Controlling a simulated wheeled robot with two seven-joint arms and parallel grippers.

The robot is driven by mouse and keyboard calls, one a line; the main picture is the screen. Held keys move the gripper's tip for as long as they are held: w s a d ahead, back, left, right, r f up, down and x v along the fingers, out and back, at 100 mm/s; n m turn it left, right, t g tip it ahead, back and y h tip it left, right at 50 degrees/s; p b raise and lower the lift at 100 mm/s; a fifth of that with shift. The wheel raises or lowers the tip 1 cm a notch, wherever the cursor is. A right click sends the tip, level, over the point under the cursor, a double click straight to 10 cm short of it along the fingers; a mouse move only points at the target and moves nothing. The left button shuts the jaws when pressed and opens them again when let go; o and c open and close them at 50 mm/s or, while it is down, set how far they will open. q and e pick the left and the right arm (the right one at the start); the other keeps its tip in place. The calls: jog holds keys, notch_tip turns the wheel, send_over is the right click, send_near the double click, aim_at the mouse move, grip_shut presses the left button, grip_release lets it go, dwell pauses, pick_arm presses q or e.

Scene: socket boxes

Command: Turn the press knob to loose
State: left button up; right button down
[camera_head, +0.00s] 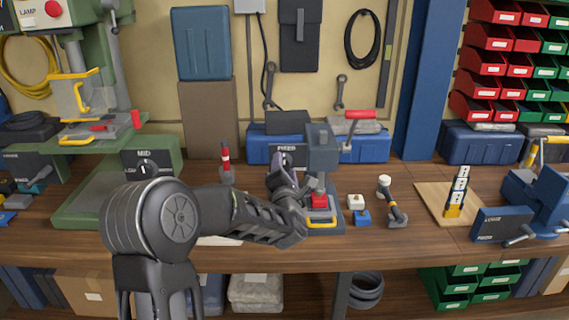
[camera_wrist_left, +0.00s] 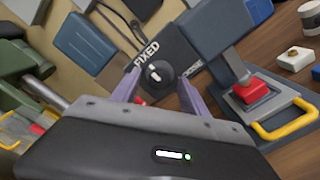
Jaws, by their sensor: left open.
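The press (camera_head: 322,150) stands at the middle of the bench, with a red lever and a red block (camera_wrist_left: 251,90) on its base. Beside it is a dark box (camera_wrist_left: 172,50) labelled FIXED. In the left wrist view its round black knob (camera_wrist_left: 157,73) shows a small white mark; a second label beside it is partly hidden by a finger. My left gripper (camera_wrist_left: 158,92) is open, with its purple fingers on either side of the knob in that view. Contact cannot be told. In the head view the gripper (camera_head: 287,168) covers the knob.
A green drill press (camera_head: 115,165) with a knob box labelled MID stands left. Small white and blue blocks (camera_head: 361,217) and a grey lever stand (camera_head: 394,208) sit right of the press. A blue vise (camera_head: 535,195) is far right. The front bench edge is clear.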

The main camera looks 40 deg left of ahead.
pick_arm(q)
jog(key=shift+w+a, duration=0.4)
jog(key=shift+w, duration=0.15)
grip_shut()
